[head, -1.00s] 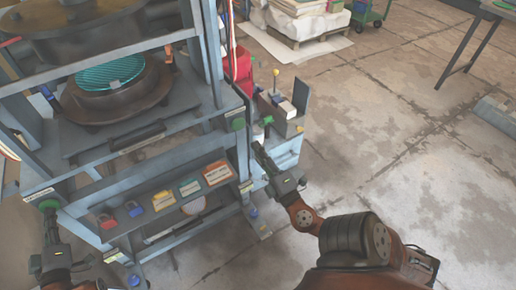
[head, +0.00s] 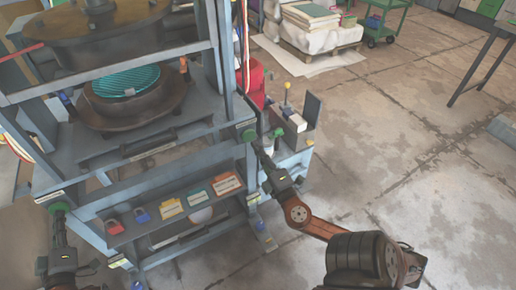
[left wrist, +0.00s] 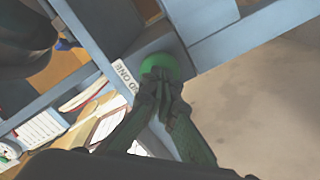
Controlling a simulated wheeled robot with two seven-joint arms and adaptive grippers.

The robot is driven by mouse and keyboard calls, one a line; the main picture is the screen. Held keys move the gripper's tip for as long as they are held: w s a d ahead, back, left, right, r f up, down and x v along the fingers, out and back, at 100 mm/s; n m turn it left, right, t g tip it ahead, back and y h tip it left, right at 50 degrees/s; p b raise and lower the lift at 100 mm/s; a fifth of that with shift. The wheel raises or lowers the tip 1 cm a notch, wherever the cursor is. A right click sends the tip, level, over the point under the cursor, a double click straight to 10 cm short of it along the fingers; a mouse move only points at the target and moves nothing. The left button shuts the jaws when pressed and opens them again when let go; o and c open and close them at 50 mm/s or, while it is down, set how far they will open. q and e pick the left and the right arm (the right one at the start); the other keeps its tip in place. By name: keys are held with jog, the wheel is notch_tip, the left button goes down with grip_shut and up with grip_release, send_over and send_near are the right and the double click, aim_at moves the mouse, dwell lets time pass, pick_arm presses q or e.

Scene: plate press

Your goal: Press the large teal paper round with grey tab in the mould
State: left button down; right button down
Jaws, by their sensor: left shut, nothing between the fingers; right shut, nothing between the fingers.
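The large teal paper round (head: 126,78) lies in the round brown lower mould (head: 125,116), with a small grey tab (head: 130,92) at its front edge. The dark upper plate (head: 75,52) hangs above it with a clear gap. My left gripper (head: 59,217) is shut and empty, its tips at the green button (head: 58,207) on the press's left front corner. The left wrist view shows the closed tips (left wrist: 158,76) against or just over that green button (left wrist: 173,63). My right gripper (head: 257,147) is shut and empty, close to the right green button (head: 248,133); contact is unclear.
A shelf below the mould holds a red padlock (head: 115,226), a blue one (head: 141,214) and coloured cards (head: 198,194). A side cart (head: 290,160) stands right of the press, near my right gripper. The floor (head: 390,150) farther right is open.

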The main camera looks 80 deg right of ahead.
aim_at(249, 136)
jog(key=shift+w+d, duration=1)
jog(key=shift+d, duration=0.15)
jog(key=shift+s+a, duration=0.15)
dwell(0.5)
pick_arm(q)
jog(key=shift+d, duration=0.15)
